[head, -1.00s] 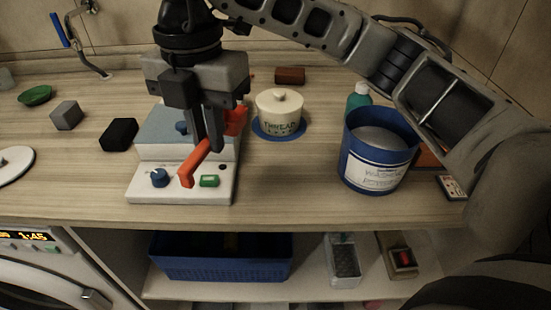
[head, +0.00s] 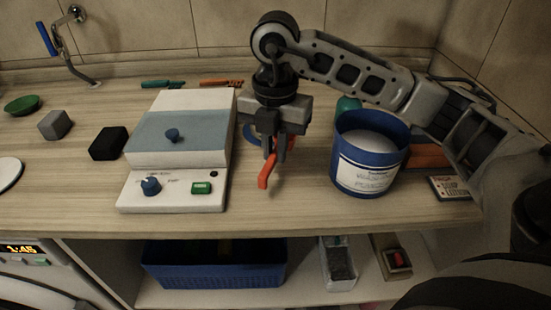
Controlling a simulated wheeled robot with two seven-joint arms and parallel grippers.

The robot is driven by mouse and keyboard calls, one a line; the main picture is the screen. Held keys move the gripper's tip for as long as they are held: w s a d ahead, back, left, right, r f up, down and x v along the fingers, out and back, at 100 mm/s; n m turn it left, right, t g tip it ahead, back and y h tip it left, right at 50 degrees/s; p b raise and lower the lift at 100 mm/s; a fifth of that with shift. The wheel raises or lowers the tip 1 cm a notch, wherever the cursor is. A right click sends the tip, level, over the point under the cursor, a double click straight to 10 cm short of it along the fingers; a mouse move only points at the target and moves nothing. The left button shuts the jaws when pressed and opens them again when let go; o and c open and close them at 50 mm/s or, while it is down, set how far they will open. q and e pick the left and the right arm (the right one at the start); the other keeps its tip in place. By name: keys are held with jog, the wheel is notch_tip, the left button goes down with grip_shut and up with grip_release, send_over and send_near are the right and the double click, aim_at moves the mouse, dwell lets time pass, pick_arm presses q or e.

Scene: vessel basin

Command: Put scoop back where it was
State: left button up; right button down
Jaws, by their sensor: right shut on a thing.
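An orange-red scoop (head: 266,172) is held in my right gripper (head: 275,152), which is shut on it. Its orange end hangs down below the fingers, above the counter between the white machine and the blue tub; the rest of it is hidden by the gripper. The blue tub (head: 345,172), with a white label and pale contents, stands just to the right of the gripper, apart from it. My left gripper is not in view.
A white machine (head: 130,197) with a blue-grey top stands on the left. A blue saucer (head: 249,133) is mostly hidden behind my right gripper. A green-topped bottle (head: 348,104) and an orange block (head: 428,156) are near the tub. The front counter (head: 290,210) is clear.

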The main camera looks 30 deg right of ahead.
aim_at(276, 160)
notch_tip(276, 160, down, 3)
jog(key=shift+d+r+p, duration=0.1)
jog(key=shift+r+p, duration=0.1)
jog(key=shift+p, duration=0.15)
jog(key=shift+f, duration=0.45)
jog(key=c, duration=1.4)
grip_release()
jog(key=shift+c, duration=0.2)
jog(key=shift+r, duration=0.2)
notch_tip(276, 160, up, 11)
jog(key=shift+r, duration=0.5)
